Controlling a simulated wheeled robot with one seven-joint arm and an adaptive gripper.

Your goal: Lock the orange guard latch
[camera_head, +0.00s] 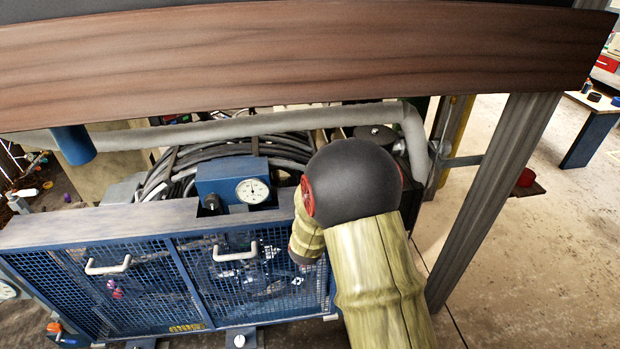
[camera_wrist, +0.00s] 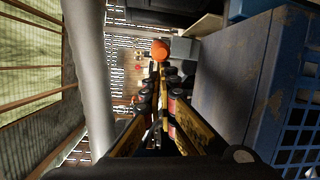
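A small orange latch part (camera_head: 54,327) shows at the lower left corner of the blue mesh guard (camera_head: 190,325) in the head view. In the wrist view, a round orange knob (camera_wrist: 160,50) stands just beyond my fingertips; I cannot tell if it belongs to that same latch. My gripper (camera_wrist: 159,75) has yellow and black fingers that run close together at the tips, with nothing visibly held. In the head view my gripper is hidden behind my arm, which covers the right end of the guard. Whether the fingers touch the orange knob is unclear.
The guard has two pale handles (camera_head: 236,253). A blue box with a gauge (camera_head: 251,190) and coiled black hoses stand behind it. A grey pipe (camera_head: 250,130) crosses above, and it also runs down the left of the wrist view (camera_wrist: 91,70). A wooden beam (camera_head: 300,55) spans the top.

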